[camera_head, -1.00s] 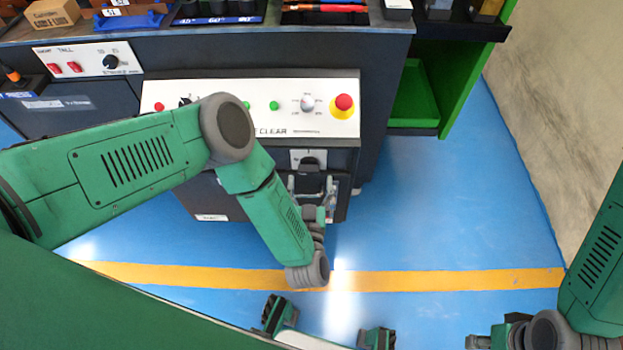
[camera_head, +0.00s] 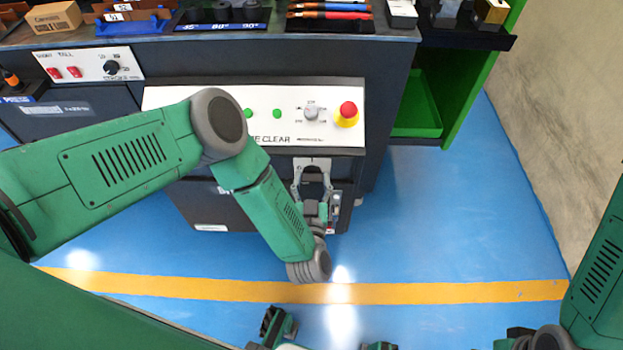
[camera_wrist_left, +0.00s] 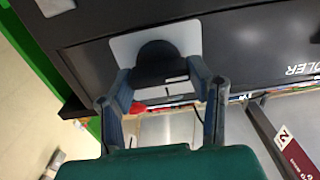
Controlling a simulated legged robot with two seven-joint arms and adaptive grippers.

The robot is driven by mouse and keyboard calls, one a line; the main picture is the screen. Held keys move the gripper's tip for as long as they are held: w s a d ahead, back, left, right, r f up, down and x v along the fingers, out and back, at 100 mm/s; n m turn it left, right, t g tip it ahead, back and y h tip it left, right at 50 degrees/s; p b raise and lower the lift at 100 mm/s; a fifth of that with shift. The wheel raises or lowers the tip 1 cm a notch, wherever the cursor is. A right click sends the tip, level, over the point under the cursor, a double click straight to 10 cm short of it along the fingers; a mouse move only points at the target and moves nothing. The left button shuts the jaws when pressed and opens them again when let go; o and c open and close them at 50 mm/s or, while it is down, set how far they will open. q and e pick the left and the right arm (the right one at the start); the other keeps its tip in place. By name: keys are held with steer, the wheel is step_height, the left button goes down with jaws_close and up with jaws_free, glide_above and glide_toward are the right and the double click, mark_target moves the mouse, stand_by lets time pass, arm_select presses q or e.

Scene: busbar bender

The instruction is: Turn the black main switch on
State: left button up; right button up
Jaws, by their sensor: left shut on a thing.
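The black main switch (camera_wrist_left: 157,60) is a dark rotary knob on a light grey plate, best seen in the left wrist view. The plate (camera_head: 312,161) shows in the head view on the cabinet front, below the white control panel. My left gripper (camera_head: 313,178) reaches the knob from the front. Its two fingers are shut on the knob, one at each side, also seen in the left wrist view (camera_wrist_left: 163,75). The fingers and the knob's shadowed face hide its exact angle.
The white control panel (camera_head: 290,114) above has a red emergency button (camera_head: 347,113) on yellow, green buttons and a selector knob (camera_head: 311,113). My left forearm covers its left part. A green shelf (camera_head: 418,105) stands right of the cabinet.

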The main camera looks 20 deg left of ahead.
arm_select(q)
steer(key=shift+d+m+p, duration=0.15)
steer(key=shift+m+p, duration=0.15)
steer(key=shift+m, duration=0.4)
steer(key=shift+r+m+p, duration=0.1)
steer(key=shift+m+p, duration=0.2)
steer(key=shift+m, duration=1.3)
steer(key=m, duration=0.2)
steer(key=shift+d+m+p, duration=0.1)
steer(key=shift+m+p, duration=0.2)
steer(key=shift+p, duration=0.05)
steer(key=m, duration=0.4)
steer(key=shift+f+m, duration=0.3)
steer(key=m+b, duration=0.1)
steer(key=m, duration=0.5)
steer(key=shift+d+f+b, duration=0.1)
steer(key=shift+f+b, duration=0.05)
steer(key=shift+b, duration=0.15)
